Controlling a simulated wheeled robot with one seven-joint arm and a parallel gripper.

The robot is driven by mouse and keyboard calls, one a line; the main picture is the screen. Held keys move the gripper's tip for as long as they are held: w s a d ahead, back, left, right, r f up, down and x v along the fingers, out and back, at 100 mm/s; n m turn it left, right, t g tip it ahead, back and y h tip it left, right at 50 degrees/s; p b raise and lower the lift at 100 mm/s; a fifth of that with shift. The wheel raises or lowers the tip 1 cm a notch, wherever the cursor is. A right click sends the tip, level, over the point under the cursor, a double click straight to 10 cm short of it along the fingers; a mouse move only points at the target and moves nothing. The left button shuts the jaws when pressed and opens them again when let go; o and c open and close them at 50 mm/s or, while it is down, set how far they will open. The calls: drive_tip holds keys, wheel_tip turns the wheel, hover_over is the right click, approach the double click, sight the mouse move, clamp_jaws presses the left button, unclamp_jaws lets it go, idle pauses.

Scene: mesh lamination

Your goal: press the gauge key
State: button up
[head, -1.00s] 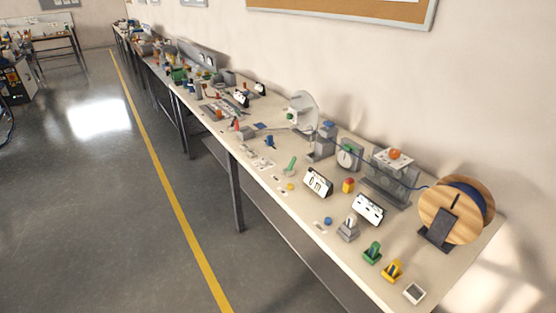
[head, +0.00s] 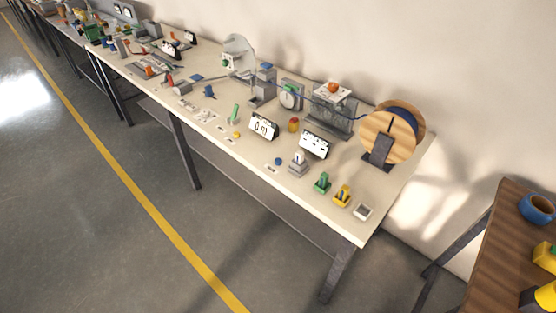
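No part is clearly marked as the gauge key at this distance. A grey box with a round dial (head: 290,95) stands towards the back of the long bench. Two tilted white panels with dark marks, a left panel (head: 263,126) and a right panel (head: 314,143), stand in front of it. A small blue button (head: 278,161) lies near the front edge, below the panels. A small yellow button (head: 237,134) lies left of the left panel. I cannot tell which of these, if any, is the key. My gripper is not in view.
The long pale bench (head: 345,228) runs along the wall. A wooden spool (head: 377,145) stands near its right end. Green (head: 322,183) and yellow (head: 342,195) parts stand by the front corner. A brown table (head: 490,270) is at right. The floor (head: 90,220) in front is clear.

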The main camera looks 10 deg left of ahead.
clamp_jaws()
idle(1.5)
